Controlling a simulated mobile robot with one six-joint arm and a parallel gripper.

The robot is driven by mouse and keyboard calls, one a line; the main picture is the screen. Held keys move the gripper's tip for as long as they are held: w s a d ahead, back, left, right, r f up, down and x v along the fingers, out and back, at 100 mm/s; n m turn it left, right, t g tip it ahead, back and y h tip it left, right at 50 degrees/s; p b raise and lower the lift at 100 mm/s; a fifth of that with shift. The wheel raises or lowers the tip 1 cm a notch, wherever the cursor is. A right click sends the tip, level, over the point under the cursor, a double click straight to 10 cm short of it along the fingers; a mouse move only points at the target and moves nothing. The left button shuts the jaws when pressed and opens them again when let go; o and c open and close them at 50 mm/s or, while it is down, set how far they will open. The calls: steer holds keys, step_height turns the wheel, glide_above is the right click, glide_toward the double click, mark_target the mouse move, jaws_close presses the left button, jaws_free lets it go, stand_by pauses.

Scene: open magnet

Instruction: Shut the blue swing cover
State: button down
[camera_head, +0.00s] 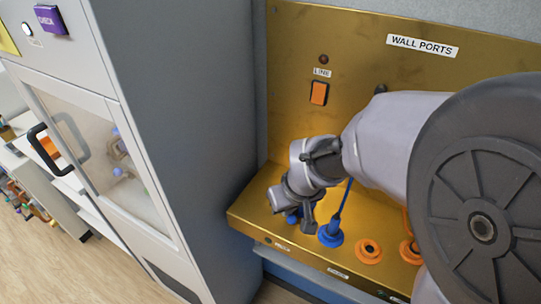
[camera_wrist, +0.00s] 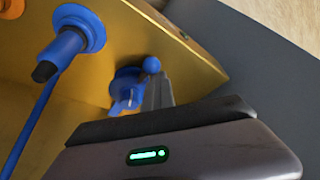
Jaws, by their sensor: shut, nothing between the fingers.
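The blue swing cover (camera_wrist: 127,84) is at a blue port on the gold ledge, with a small round blue knob (camera_wrist: 151,64) beside it. In the head view only a bit of this blue part (camera_head: 291,216) shows beside my gripper. My gripper (camera_wrist: 160,88) is shut and empty, its fingertips right at the cover and hiding part of it. I cannot tell whether they touch, or how far the cover is swung. My gripper (camera_head: 307,222) is low over the left end of the ledge in the head view.
A blue port with a plug and blue cable (camera_head: 331,232) stands close to the right of my gripper. Orange ports (camera_head: 369,250) lie further right. The gold wall panel (camera_head: 295,60) rises behind, with an orange switch (camera_head: 319,93). A grey cabinet (camera_head: 190,130) stands close on the left.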

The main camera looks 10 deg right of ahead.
steer(key=shift+s, duration=0.1)
steer(key=p+v, duration=0.6)
steer(key=v, duration=1.1)
steer(key=s+a+f+m+t+y+b, duration=0.1)
steer(key=s+a+f+m+b, duration=0.1)
steer(key=s+f+m+b, duration=0.4)
steer(key=shift+s+f+m+t+b, duration=0.3)
steer(key=shift+s+t+b, duration=0.1)
steer(key=shift+s+b, duration=1.5)
steer(key=shift+s+a, duration=0.15)
steer(key=shift+s, duration=0.05)
